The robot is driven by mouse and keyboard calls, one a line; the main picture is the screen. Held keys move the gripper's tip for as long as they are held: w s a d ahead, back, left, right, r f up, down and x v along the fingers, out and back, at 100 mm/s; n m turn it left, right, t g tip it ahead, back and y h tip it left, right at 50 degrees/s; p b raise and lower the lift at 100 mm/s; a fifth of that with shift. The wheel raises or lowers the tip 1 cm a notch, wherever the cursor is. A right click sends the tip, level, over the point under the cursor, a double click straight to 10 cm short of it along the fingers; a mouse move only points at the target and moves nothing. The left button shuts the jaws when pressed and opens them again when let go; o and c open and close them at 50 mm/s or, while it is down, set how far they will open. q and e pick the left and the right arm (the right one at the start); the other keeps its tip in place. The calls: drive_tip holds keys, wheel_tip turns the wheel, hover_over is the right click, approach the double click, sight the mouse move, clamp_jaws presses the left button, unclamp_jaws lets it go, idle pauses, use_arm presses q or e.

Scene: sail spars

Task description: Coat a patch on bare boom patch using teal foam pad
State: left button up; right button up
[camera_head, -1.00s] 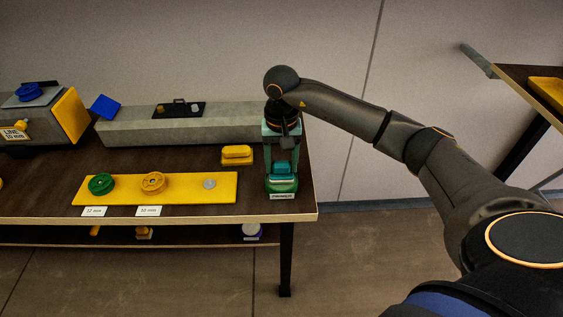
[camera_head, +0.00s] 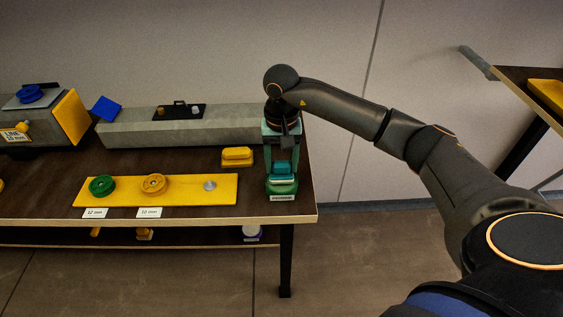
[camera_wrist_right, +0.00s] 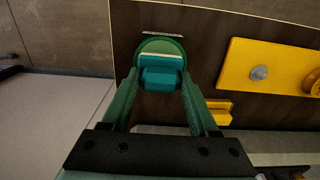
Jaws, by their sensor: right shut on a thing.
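The teal foam pad (camera_head: 281,168) is at the right end of the dark table, over a round green dish (camera_head: 282,188) with a white label at its front. In the right wrist view the pad (camera_wrist_right: 161,76) sits between the green fingers of my right gripper (camera_wrist_right: 162,84), which is shut on it; the dish (camera_wrist_right: 162,47) shows around it. I cannot tell whether the pad touches the dish. A long grey beam (camera_head: 230,129), possibly the boom, lies along the back of the table; its bare patch cannot be made out. My left gripper is not in view.
A yellow board (camera_head: 205,197) with a green wheel, a yellow wheel and a grey knob lies left of the dish. A yellow block (camera_head: 237,154) is close behind it. A black fixture (camera_head: 181,111) sits on the beam. The table's right edge is near the dish.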

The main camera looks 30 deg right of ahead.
sight(282, 162)
drive_tip(key=shift+r+p, duration=1.75)
drive_tip(key=shift+r, duration=1.35)
drive_tip(key=s+a+r+n+p, duration=0.5)
drive_tip(key=s+a+r+n, duration=0.1)
drive_tip(key=s+a+r, duration=0.2)
drive_tip(key=shift+s+a+r, duration=0.15)
drive_tip(key=shift+s+a, duration=0.7)
drive_tip(key=shift+s, duration=0.35)
